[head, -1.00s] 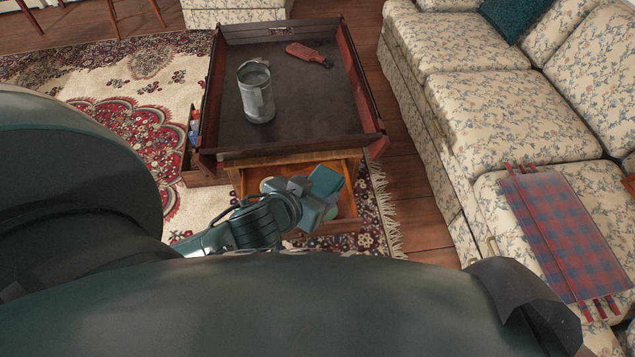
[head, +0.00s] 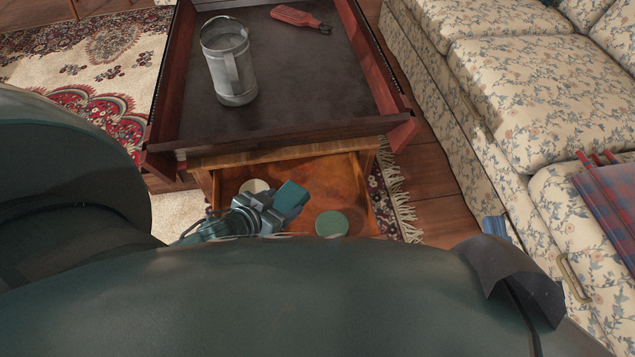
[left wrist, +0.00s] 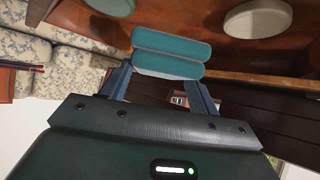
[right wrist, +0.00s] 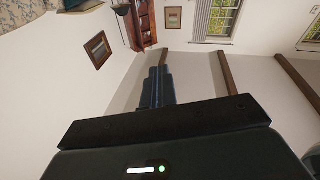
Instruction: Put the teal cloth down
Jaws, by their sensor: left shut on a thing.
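The teal cloth (head: 290,199) is a small folded bundle. My left gripper (head: 268,210) is shut on it over the open wooden drawer (head: 345,180). In the left wrist view the cloth (left wrist: 170,52) sits between the fingertips (left wrist: 163,78) as rolled-looking folds, with drawer wood behind it. I cannot tell whether it touches the drawer floor. My right gripper (right wrist: 157,88) is in the right wrist view, with its fingers together and nothing between them, pointing towards the room.
A green round disc (head: 332,223) and a cream disc (head: 254,187) lie in the drawer. Above it, the dark tray top (head: 300,90) bears a metal tankard (head: 230,65) and a red-handled brush-like thing (head: 298,18). A floral sofa (head: 520,90) stands at the right.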

